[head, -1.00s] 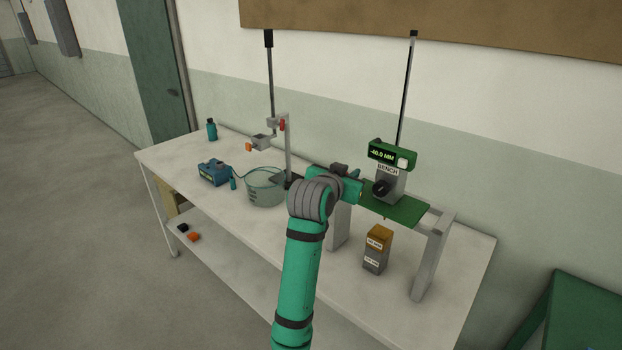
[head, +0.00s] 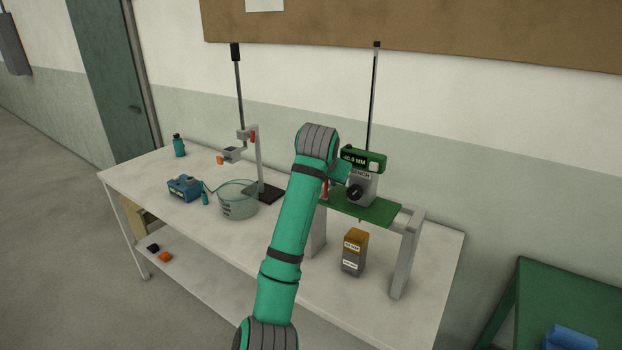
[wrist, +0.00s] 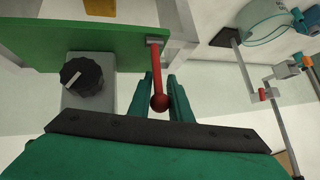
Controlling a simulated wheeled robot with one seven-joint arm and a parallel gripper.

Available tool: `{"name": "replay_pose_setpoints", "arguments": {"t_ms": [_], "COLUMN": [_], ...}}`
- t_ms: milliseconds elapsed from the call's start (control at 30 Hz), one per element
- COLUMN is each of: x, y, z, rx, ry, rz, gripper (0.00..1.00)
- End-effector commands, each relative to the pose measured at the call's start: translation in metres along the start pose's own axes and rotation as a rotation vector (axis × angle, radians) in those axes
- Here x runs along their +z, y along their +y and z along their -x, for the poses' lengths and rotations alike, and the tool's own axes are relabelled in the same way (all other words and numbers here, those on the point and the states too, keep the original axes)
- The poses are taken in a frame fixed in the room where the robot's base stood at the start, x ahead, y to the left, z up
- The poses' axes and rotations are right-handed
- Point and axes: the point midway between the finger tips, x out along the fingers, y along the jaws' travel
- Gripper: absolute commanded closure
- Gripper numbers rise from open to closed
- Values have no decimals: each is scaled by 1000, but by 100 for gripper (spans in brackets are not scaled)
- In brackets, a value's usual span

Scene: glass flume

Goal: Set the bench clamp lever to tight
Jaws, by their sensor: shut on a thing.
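The bench clamp lever, a red rod (wrist: 155,65) with a round ball end, stands out from a small grey mount at the edge of the green plate (wrist: 100,52) in the wrist view. My gripper (wrist: 161,88) is shut on the lever, with a green finger on each side of the rod near its ball. In the head view a bit of the red lever (head: 324,190) shows beside my arm at the plate's left end, and my arm hides most of the gripper. No tight or loose marking is readable.
A grey BENCH unit with a black knob (head: 355,192) and green display (head: 364,158) stands on the plate. A two-tone block (head: 353,252) sits below. Left are a glass beaker (head: 238,200), a clamp stand (head: 259,165), a blue box (head: 185,188) and a bottle (head: 179,146).

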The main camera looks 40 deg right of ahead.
Motion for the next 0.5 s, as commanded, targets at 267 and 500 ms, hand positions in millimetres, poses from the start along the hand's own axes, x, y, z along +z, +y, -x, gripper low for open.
{"name": "replay_pose_setpoints", "arguments": {"t_ms": [267,500], "x": [-5,-5], "y": [6,6], "z": [-2,-2], "rx": [4,3], "ry": [-9,-9], "rz": [-10,-10], "gripper": [100,100]}}
